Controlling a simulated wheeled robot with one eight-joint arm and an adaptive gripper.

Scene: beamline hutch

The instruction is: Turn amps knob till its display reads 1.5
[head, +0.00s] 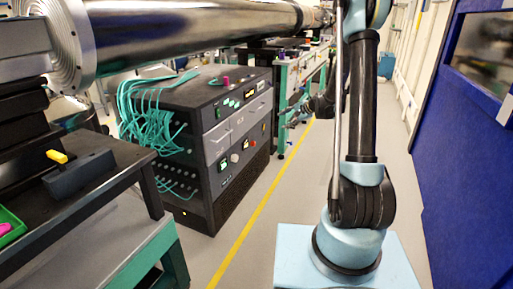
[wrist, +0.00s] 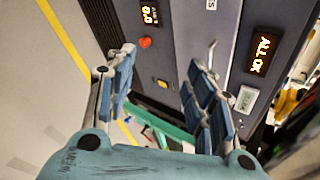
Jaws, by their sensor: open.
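Green cables (head: 150,110) hang on the rack's side. A large metal pipe (head: 190,35) runs above. A dark table (head: 105,165) stands at left; floor beside the yellow line (head: 245,230) is clear.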

